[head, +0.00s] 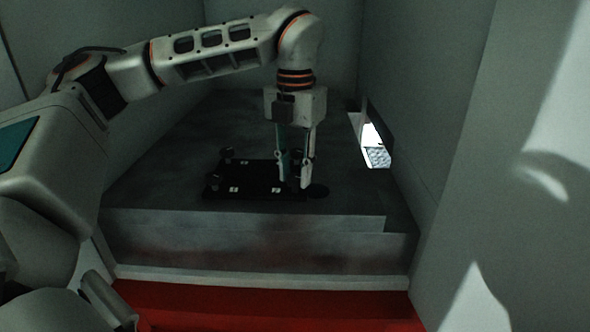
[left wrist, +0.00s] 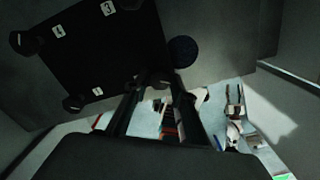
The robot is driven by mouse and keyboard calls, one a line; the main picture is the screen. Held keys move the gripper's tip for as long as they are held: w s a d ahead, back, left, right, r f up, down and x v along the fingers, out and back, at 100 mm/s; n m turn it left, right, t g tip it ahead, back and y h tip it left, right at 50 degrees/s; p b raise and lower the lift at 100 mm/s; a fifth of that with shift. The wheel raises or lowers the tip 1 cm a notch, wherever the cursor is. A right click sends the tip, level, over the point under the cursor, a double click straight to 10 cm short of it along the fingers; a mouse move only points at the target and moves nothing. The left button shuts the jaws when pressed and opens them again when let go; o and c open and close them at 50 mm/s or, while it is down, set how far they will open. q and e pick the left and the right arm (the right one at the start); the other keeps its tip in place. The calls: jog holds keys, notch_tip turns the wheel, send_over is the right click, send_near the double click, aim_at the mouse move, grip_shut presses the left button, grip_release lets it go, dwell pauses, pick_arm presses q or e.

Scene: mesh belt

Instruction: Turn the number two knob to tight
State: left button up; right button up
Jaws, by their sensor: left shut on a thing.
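A black panel (head: 255,195) with small dark knobs at its corners lies on the grey ledge. White labels sit beside the knobs. The front-left knob (head: 212,183) and the back-left knob (head: 226,153) stand clear of my gripper. My left gripper (head: 294,184) points down at the panel's front-right corner, shut on the knob there, which its fingers largely hide. In the left wrist view the fingers (left wrist: 153,78) meet at this corner of the panel (left wrist: 85,55). That knob's number and pointing direction cannot be read. My right gripper (left wrist: 235,93) shows small in the left wrist view, away from the panel.
A dark round disc (head: 318,191) lies just right of the panel and also shows in the left wrist view (left wrist: 182,51). Walls close in on both sides. A bright opening (head: 375,145) is in the right wall. Red floor (head: 270,306) lies below the ledge's front edge.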

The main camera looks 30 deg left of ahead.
aim_at(295, 176)
dwell(0.5)
pick_arm(q)
jog(key=o, duration=1.1)
notch_tip(295, 176, up, 12)
